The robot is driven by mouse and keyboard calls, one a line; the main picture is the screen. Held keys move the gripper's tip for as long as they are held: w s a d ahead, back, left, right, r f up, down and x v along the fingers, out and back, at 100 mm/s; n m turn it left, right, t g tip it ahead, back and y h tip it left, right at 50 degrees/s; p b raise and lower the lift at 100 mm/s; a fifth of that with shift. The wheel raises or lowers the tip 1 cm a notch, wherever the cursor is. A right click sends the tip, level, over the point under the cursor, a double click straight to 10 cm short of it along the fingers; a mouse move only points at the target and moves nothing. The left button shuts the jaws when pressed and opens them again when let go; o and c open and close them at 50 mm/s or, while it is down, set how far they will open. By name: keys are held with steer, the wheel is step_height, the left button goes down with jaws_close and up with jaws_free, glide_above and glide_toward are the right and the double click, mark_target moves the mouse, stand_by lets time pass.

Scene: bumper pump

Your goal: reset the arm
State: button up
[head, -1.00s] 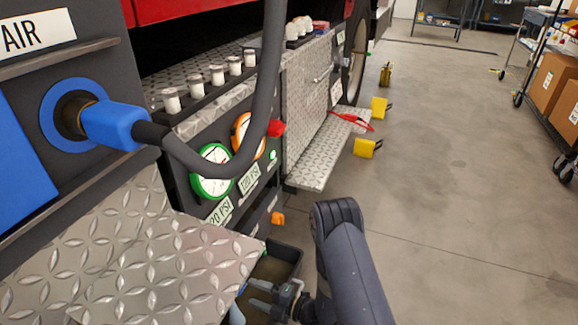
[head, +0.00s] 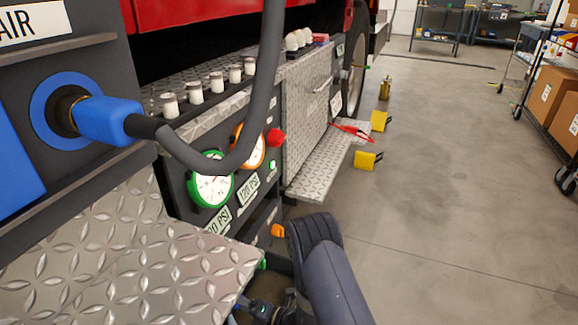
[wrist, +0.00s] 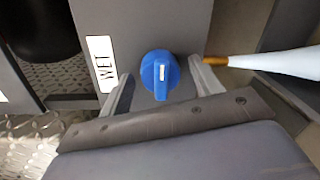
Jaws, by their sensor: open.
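In the wrist view my gripper (wrist: 160,72) is open, with one pale finger on each side of a blue round knob (wrist: 161,74) with a white mark. Gaps show between the fingers and the knob, and I cannot tell how far the fingertips are from it. Nothing is held. In the head view my gripper (head: 262,312) is at the bottom edge, low beside the tread-plate step, mostly cut off and dark. My arm (head: 325,260) reaches down to it.
A "WET" label (wrist: 103,63) is left of the knob. A pale tapered object with an orange tip (wrist: 270,62) lies close right.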

steer(key=n, duration=0.6)
steer(key=shift+f+b, duration=0.1)
steer(key=shift+b, duration=0.2)
steer(key=n, duration=0.5)
steer(key=shift+s, duration=0.1)
steer(key=shift+v, duration=0.75)
